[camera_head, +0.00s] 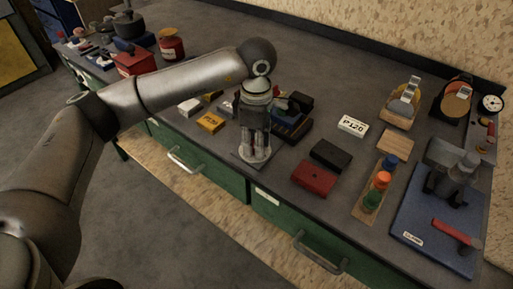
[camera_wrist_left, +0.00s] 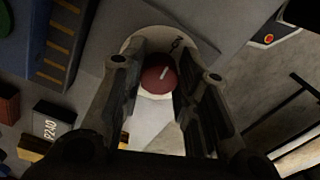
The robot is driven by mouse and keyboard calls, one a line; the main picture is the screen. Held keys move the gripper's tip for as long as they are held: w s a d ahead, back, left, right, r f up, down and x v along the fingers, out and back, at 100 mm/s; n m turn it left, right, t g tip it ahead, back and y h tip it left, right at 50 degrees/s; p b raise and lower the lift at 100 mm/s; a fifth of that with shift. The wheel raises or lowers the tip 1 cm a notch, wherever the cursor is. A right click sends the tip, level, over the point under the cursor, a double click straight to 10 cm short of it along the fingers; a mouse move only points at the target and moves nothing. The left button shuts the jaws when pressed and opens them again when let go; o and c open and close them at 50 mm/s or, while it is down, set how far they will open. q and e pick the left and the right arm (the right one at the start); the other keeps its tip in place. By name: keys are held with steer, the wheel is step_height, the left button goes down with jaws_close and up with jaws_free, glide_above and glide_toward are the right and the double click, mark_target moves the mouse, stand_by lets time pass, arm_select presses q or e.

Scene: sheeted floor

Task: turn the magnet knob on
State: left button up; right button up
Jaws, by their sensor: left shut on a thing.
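The magnet knob (camera_wrist_left: 158,80) is a red round knob with a white pointer line, set in a pale round dial (camera_wrist_left: 153,38). In the left wrist view the pointer slants up to the right. My left gripper (camera_head: 255,152) points down at the front edge of the bench, over a small grey plate (camera_head: 239,157). In the left wrist view its two fingers (camera_wrist_left: 158,92) stand on either side of the knob, shut on it. In the head view the gripper hides the knob. My right gripper is not in view.
Close by on the bench (camera_head: 330,105) are a yellow block (camera_head: 210,122), a dark blue device (camera_head: 290,127), a black box (camera_head: 331,155) and a red box (camera_head: 314,178). A blue-based clamp (camera_head: 412,222) stands at the right. Drawer handles (camera_head: 184,164) stick out below the front edge.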

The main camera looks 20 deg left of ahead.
arm_select(q)
steer(key=shift+m+b, duration=0.55)
steer(key=shift+m, duration=0.15)
steer(key=shift+r, duration=0.1)
steer(key=o, duration=1)
step_height(320, 180, up, 12)
stand_by(0.3)
